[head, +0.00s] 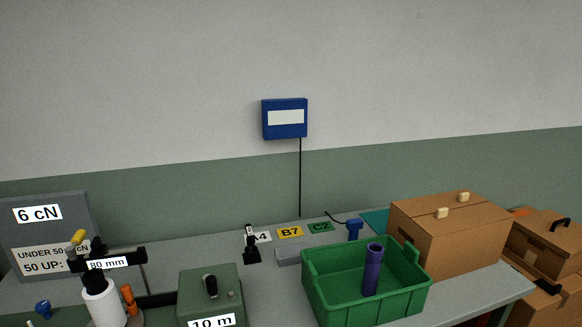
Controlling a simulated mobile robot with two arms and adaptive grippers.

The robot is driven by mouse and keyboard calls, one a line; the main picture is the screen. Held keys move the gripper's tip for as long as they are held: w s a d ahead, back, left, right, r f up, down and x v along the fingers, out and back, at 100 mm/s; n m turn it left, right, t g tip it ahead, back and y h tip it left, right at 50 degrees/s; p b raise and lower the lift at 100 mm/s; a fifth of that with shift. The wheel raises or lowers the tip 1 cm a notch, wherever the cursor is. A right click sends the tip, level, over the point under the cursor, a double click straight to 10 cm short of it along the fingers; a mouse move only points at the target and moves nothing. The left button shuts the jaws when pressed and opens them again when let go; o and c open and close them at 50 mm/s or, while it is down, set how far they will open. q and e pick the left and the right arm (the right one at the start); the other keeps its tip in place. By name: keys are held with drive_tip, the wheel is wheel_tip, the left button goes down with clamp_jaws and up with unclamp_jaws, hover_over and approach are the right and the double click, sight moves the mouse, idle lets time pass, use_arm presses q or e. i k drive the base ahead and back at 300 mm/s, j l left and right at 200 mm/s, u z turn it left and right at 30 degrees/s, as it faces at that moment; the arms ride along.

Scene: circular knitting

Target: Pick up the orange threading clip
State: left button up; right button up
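An orange upright piece (129,299) stands at the lower left, beside a white yarn cone (102,305). It may be the orange threading clip, but it is too small to tell its shape. Another small orange patch (519,212) shows at the right, behind the large cardboard box; I cannot tell what it is. Neither of my grippers is in view.
A green crate (324,289) with a purple tube (372,270) stands on the grey table (262,297). A green box marked 10 m (190,290) is left of it. A cardboard box (455,245) sits at right. A 6 cN sign (75,215) stands at left.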

sight(126, 291)
drive_tip(key=j+u, duration=0.1)
drive_tip(key=u, duration=1.05)
drive_tip(key=k+j, duration=0.05)
